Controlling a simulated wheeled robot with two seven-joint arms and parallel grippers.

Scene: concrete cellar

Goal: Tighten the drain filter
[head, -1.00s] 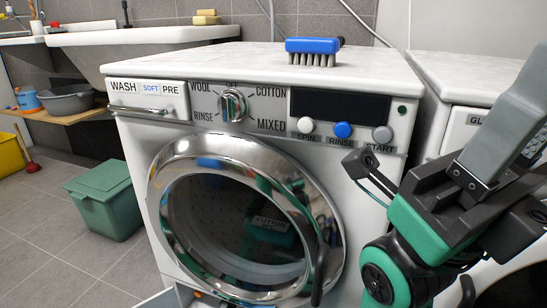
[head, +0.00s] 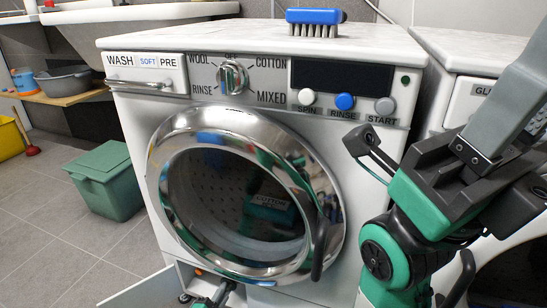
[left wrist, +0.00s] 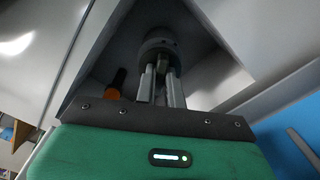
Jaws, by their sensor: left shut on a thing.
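In the left wrist view the drain filter (left wrist: 160,43), a round grey cap, sits in the dark recess at the washing machine's foot. My left gripper (left wrist: 161,72) points into the recess. Its two grey fingers are shut on the filter's grip. How far the filter is screwed in cannot be told. In the head view only a small part of my left gripper (head: 222,293) shows at the bottom edge, in front of the opening under the round door; the filter is hidden there. My right arm stands at the right; its fingers are out of view.
The washing machine (head: 236,122) has its lower flap (head: 142,291) open at the left. An orange part (left wrist: 117,80) is beside the filter. A blue brush (head: 314,19) lies on top. A green bin (head: 107,180) stands on the floor at the left.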

